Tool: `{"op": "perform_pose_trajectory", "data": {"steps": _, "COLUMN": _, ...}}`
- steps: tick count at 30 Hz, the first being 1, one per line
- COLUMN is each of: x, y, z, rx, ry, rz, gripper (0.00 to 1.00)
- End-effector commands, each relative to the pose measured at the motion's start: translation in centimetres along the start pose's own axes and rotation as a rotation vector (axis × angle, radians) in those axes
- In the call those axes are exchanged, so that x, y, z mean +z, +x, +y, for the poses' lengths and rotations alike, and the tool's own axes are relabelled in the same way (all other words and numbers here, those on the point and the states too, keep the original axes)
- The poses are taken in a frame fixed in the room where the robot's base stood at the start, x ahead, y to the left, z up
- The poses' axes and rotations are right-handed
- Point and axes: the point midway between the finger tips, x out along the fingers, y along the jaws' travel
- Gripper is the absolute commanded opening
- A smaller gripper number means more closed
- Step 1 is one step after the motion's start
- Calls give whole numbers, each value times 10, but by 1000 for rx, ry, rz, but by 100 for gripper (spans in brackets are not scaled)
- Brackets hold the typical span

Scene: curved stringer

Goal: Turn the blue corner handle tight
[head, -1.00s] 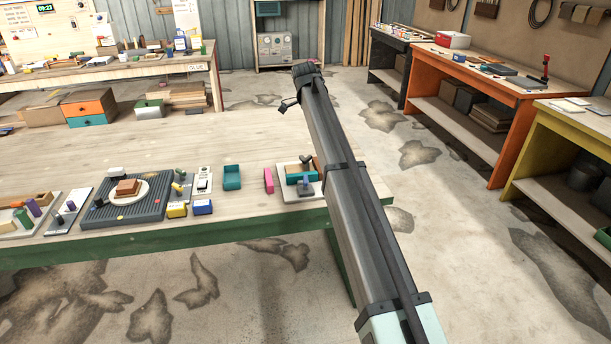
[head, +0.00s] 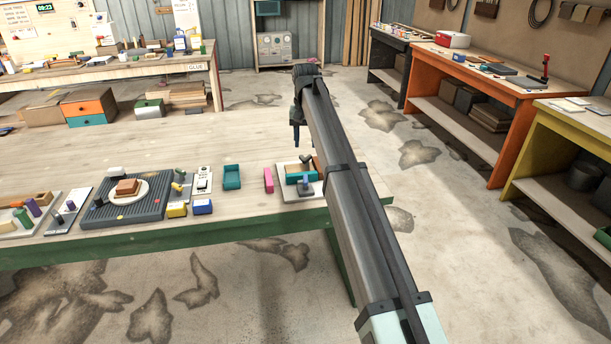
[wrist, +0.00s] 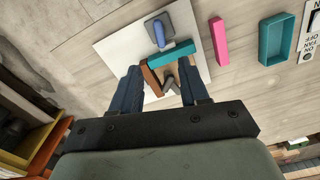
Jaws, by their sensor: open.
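A white board (head: 284,193) near the table's front right carries a corner clamp setup. A small dark lever (wrist: 171,86) sits inside that corner. My gripper (wrist: 162,78) is open, pointing down above the board, its fingers spanning the corner with the lever between them in view. It is apart from the blue handle.
A pink block (head: 268,180) and a teal tray (head: 232,176) lie left of the board. Further left are a switch plate (head: 203,181), yellow and blue blocks and a dark ribbed mat (head: 98,211).

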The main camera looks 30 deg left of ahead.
Motion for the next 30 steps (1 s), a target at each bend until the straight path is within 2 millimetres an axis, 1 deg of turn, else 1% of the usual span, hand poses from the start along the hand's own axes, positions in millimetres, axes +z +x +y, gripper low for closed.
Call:
{"op": "perform_pose_trajectory", "data": {"steps": 4, "x": 0, "y": 5, "z": 0, "rx": 1, "ry": -32, "rz": 0, "gripper": 45}}
{"op": "perform_pose_trajectory", "data": {"steps": 8, "x": 1, "y": 19, "z": 0, "rx": 1, "ry": -31, "rz": -2, "gripper": 45}}
{"op": "perform_pose_trajectory", "data": {"steps": 24, "x": 1, "y": 109, "z": 0, "rx": 1, "ry": -29, "rz": -1, "gripper": 45}}
{"op": "perform_pose_trajectory", "data": {"steps": 30, "x": 0, "y": 129, "z": 0, "rx": 1, "ry": -29, "rz": -1, "gripper": 45}}
